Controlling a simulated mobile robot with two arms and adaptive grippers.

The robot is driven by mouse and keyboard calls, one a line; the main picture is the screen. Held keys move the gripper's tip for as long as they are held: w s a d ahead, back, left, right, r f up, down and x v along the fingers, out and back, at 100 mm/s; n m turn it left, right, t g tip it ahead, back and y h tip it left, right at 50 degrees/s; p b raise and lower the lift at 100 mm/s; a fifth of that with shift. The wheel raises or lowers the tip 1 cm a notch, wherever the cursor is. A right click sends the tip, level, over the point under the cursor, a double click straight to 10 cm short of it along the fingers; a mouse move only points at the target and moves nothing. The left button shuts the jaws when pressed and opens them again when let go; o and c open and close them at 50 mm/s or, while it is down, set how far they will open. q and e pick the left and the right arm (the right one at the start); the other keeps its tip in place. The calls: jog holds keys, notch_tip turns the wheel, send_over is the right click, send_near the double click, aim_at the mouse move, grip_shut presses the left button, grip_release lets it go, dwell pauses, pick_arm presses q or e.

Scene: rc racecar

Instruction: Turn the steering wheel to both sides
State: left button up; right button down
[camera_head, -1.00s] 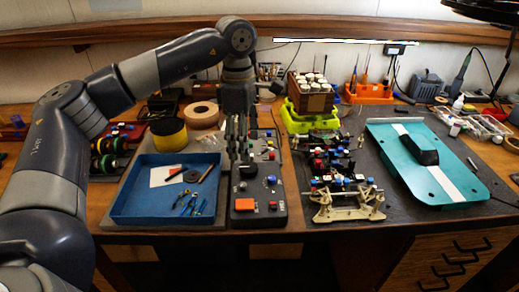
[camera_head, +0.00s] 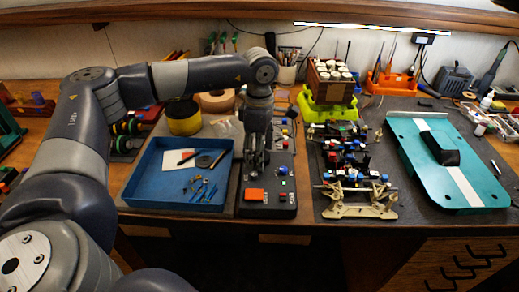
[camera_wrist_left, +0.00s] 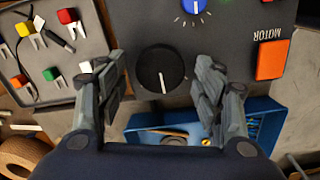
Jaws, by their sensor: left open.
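A dark control box (camera_head: 279,192) lies on the bench mat, with an orange MOTOR button (camera_wrist_left: 272,59) and a blue knob (camera_wrist_left: 194,5). Its round black knob (camera_wrist_left: 162,72) with a white pointer line shows in the left wrist view; it looks like the steering control. My left gripper (camera_head: 254,170) points down over the box and hides this knob in the head view. In the left wrist view the gripper (camera_wrist_left: 158,82) is open, with one finger to each side of the black knob. I cannot tell whether the fingers touch it. My right gripper is not in view.
A blue tray (camera_head: 128,190) with small tools stands left of the box. The RC car chassis (camera_head: 357,205) stands close on its right. The teal car body (camera_head: 406,155) lies further right. A yellow-green stand (camera_head: 330,112) is behind the chassis.

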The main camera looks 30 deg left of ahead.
pick_arm(q)
jog(key=shift+f, duration=0.15)
jog(key=c, duration=1)
jog(key=shift+c, duration=0.2)
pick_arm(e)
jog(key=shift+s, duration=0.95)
